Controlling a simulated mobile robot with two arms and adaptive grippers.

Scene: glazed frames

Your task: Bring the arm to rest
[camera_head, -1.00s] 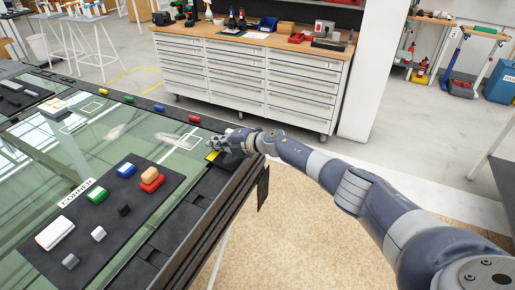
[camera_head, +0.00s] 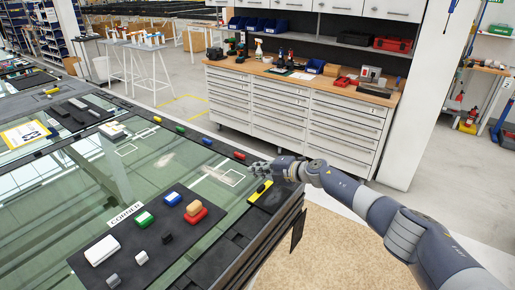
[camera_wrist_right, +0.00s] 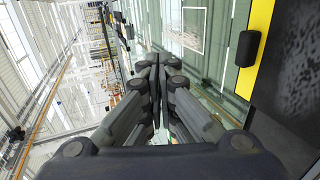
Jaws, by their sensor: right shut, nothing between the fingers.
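My right arm reaches in from the right in the head view. Its right gripper (camera_head: 259,168) is over the right edge of the glass-topped table (camera_head: 185,160). It is near a yellow strip with a black knob (camera_head: 261,190), which also shows at the right of the right wrist view (camera_wrist_right: 249,47). In the wrist view the right gripper (camera_wrist_right: 157,66) has its fingers together with nothing between them. My left gripper is not in view.
A black mat (camera_head: 125,262) labelled CORNER holds several coloured blocks. Small coloured pieces lie along the table's far dark edge. A white drawer cabinet (camera_head: 295,125) with tools on top stands behind. The floor (camera_head: 340,245) right of the table is clear.

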